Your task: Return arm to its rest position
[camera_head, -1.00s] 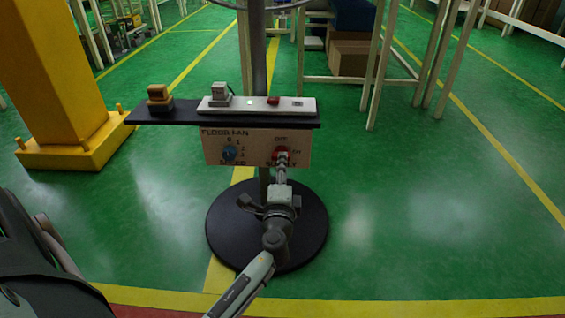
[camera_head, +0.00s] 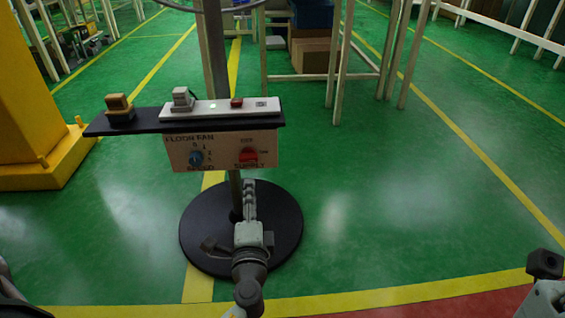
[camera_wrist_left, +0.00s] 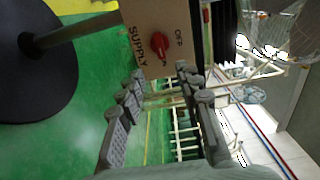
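My left gripper (camera_head: 249,190) is low in the head view, just below the panel (camera_head: 180,154) and in front of the stand's round black base (camera_head: 194,236). In the left wrist view its two fingers (camera_wrist_left: 160,80) are apart with nothing between them. The red SUPPLY knob (camera_head: 248,157) is on the panel, above the fingertips and clear of them. In the left wrist view the red knob (camera_wrist_left: 160,46) lies beyond the fingertips, its pointer between the labels. The blue SPEED knob (camera_head: 196,157) is to its left. My right gripper's fingers do not show.
A dark shelf (camera_head: 144,122) above the panel carries a small orange block (camera_head: 119,107) and a white power strip (camera_head: 215,110) with a grey plug (camera_head: 182,98). A yellow pillar (camera_head: 22,110) stands at left. Green floor is open at right.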

